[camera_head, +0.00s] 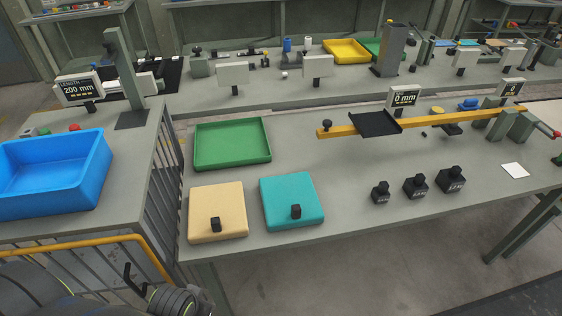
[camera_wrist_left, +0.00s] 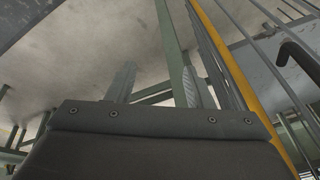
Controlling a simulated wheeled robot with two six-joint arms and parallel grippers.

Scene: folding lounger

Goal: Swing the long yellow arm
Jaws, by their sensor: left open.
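The long yellow arm (camera_head: 448,117) lies across the back right of the grey table in the head view. A black knob (camera_head: 325,125) sits at its left end, and a dark flat plate (camera_head: 376,124) is on its left half. Its right end meets green-grey blocks (camera_head: 512,124). My left gripper (camera_wrist_left: 162,84) is open in the left wrist view, its two fingers apart with nothing between them. It is low by the left side bench, far from the yellow arm. My right gripper is not in view.
A yellow rail (camera_head: 100,240) and dark bars edge the left bench, with a black hook (camera_head: 134,277) close to my left arm. A blue bin (camera_head: 60,172), green tray (camera_head: 232,145), tan pad (camera_head: 217,205), teal pad (camera_head: 285,190) and black weights (camera_head: 416,187) stand around.

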